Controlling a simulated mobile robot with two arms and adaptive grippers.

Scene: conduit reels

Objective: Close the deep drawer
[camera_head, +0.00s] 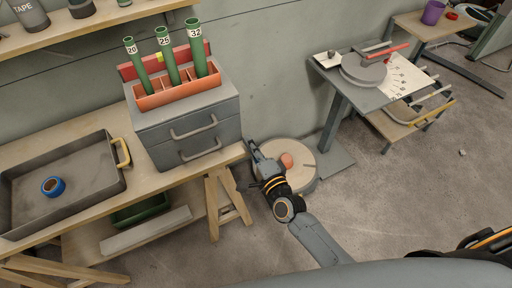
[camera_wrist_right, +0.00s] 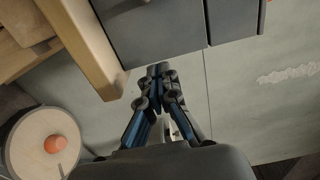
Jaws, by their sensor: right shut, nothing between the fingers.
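A grey cabinet (camera_head: 185,118) with two drawers stands on the workbench in the head view. The upper drawer (camera_head: 212,130) and the lower drawer (camera_head: 213,152) each have a grey bar handle. Both fronts look nearly in line with the cabinet; a small gap is hard to judge. My right gripper (camera_head: 252,150) is shut and empty, to the right of the cabinet and past the bench end, apart from the handles. In the right wrist view its fingertips (camera_wrist_right: 158,69) meet just below the cabinet's grey panels (camera_wrist_right: 150,32). My left gripper is out of view.
An orange tray (camera_head: 180,93) with green tubes stands on the cabinet. A grey pan (camera_head: 95,185) with a blue roll (camera_head: 53,186) lies left on the bench (camera_head: 150,196). A round pale reel (camera_head: 300,178) stands on the floor beyond my right gripper.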

